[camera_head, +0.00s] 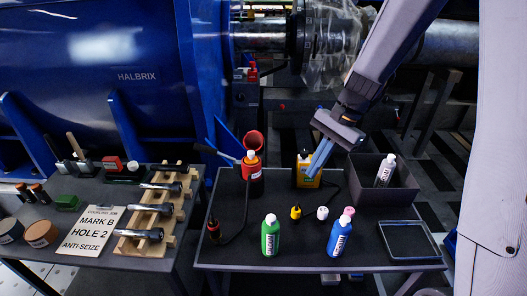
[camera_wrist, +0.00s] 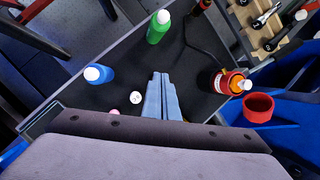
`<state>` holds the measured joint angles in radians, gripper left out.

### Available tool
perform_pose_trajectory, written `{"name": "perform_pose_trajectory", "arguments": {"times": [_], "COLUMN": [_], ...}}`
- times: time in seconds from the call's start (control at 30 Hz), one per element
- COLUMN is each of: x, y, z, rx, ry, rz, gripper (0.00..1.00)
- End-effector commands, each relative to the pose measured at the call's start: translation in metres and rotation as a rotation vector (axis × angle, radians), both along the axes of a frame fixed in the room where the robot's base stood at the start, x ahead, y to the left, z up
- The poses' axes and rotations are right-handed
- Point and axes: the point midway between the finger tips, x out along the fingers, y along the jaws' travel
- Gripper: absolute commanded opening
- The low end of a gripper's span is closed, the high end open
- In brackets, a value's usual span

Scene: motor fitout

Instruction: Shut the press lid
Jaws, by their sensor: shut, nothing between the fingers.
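A red and black canister (camera_head: 252,182) stands at the back left of the right-hand table, with a grey lever to its left and a black hose; it looks like the press. A red cup-like part (camera_head: 253,141), seemingly its lid, is tilted open behind its top. In the wrist view the canister (camera_wrist: 220,82) lies right of my fingers, with the open red part (camera_wrist: 258,106) beyond it. The fingers also show in the wrist view (camera_wrist: 162,76), apart from the canister.
Green (camera_head: 271,236) and blue (camera_head: 339,235) bottles stand at the table front. A dark bin (camera_head: 369,170) with a bottle is at right. A left-hand table holds bolts on a wooden rack (camera_head: 151,219).

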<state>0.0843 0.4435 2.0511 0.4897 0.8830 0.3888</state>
Motion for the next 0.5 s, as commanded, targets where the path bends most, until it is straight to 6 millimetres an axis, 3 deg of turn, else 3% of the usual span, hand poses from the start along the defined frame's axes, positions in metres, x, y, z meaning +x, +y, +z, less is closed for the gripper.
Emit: {"name": "perform_pose_trajectory", "arguments": {"times": [0.03,0.2,0.4,0.5], "x": [0.029,0.114,0.208,0.242], "y": [0.007,0.031,0.043,0.041], "z": [-0.023,-0.057,-0.087,-0.095], "rx": [0.057,0.277,0.557,0.676], "ry": [0.051,0.231,0.441,0.527], "rz": [-0.093,-0.382,-0.621,-0.687], "gripper": [0.0,0.0,0.0,0.0]}}
